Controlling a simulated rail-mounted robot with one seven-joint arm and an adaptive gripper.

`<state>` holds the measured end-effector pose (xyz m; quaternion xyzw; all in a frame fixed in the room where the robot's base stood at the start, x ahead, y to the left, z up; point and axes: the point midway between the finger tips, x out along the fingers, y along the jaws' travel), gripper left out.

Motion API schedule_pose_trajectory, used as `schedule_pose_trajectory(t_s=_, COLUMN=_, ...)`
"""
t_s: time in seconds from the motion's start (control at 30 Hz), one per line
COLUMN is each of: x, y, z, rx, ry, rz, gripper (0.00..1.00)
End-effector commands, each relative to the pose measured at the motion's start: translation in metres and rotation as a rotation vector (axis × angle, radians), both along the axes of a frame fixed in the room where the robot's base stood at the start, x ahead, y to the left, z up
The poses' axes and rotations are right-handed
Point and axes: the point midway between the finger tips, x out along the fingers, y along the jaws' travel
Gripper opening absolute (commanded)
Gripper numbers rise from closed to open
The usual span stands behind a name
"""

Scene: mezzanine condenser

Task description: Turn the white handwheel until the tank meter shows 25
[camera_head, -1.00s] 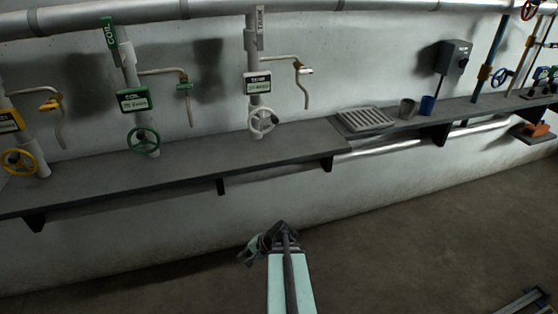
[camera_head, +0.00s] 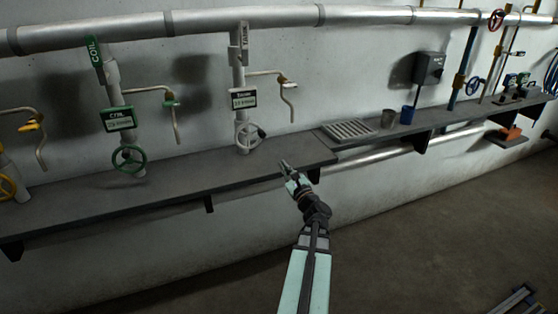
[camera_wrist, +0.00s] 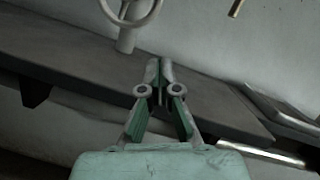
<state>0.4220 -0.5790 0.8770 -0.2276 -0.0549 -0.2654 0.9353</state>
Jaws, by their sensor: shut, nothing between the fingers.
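The white handwheel (camera_head: 248,136) sits low on the grey pipe marked TANK, just above the shelf. Its lower rim and the pipe foot show at the top of the wrist view (camera_wrist: 131,8).
The dark shelf (camera_head: 190,178) runs along the wall. A green handwheel (camera_head: 128,160) on the COIL pipe stands to the left, a yellow one (camera_head: 6,187) further left. A spout (camera_head: 287,85) hangs right of the meter.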

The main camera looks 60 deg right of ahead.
Motion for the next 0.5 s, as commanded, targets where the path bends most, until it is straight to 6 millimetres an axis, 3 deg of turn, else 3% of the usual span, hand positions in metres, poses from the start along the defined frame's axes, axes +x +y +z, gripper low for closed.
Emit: schedule_pose_trajectory(t_s=0.5, x=0.082, y=-0.045, z=0.022, rx=-0.004, ry=0.003, rz=0.003, gripper=0.0)
